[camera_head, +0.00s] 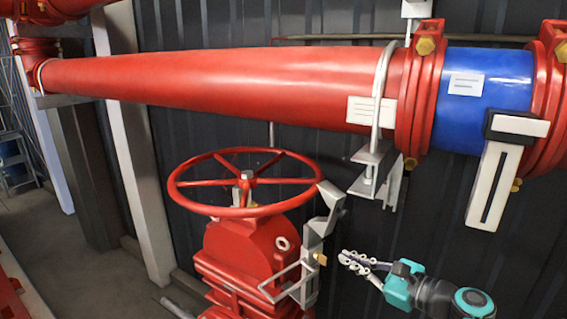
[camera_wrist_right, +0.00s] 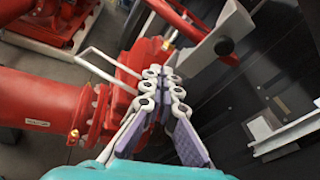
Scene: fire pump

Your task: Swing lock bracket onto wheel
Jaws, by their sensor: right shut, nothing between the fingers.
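The red handwheel (camera_head: 240,210) sits level on top of a red valve body (camera_head: 240,250). The grey lock bracket (camera_head: 322,222) stands upright at the right of the wheel, its top end close beside the rim; I cannot tell whether they touch. In the right wrist view, the bracket (camera_wrist_right: 232,28) is at the top, by the red wheel (camera_wrist_right: 192,20). My right gripper (camera_head: 345,260) is shut and empty, to the right of the bracket's lower part and apart from it. Its fingertips (camera_wrist_right: 165,85) meet in the wrist view. My left gripper is not in view.
A large red pipe (camera_head: 220,85) with a blue section (camera_head: 485,75) runs above the wheel. A grey pipe support (camera_head: 375,165) hangs below it. A thin wire-like handle (camera_head: 280,280) projects at the valve's lower right. A dark corrugated wall (camera_head: 440,220) stands behind.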

